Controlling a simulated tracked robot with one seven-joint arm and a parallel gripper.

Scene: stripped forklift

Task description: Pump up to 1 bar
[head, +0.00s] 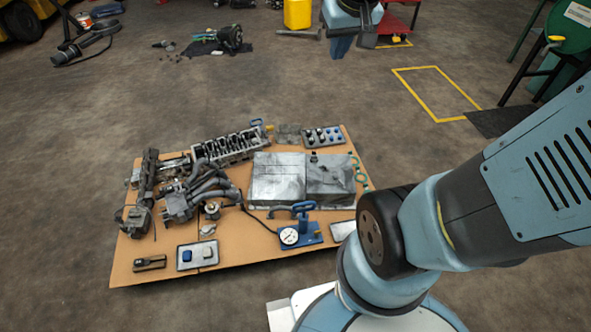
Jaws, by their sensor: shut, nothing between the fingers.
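A blue hand pump (304,226) with an upright blue handle stands near the front edge of a cardboard sheet (135,262) on the floor. A round white-faced gauge (289,236) sits at its left side; its needle is too small to read. A dark hose leads left from it towards the engine parts. My arm rises from the lower right and leaves the picture at the right. What looks like its end hangs at the top edge, with my gripper (367,38) shut and empty, far beyond the pump. Its fingertips are hard to make out.
Grey metal boxes (276,180), an engine block (230,147) and manifold parts (212,180) crowd the cardboard behind and left of the pump. A tray with a blue switch (197,255) lies in front left. Bare floor surrounds the sheet. A yellow can (297,13) stands at the back.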

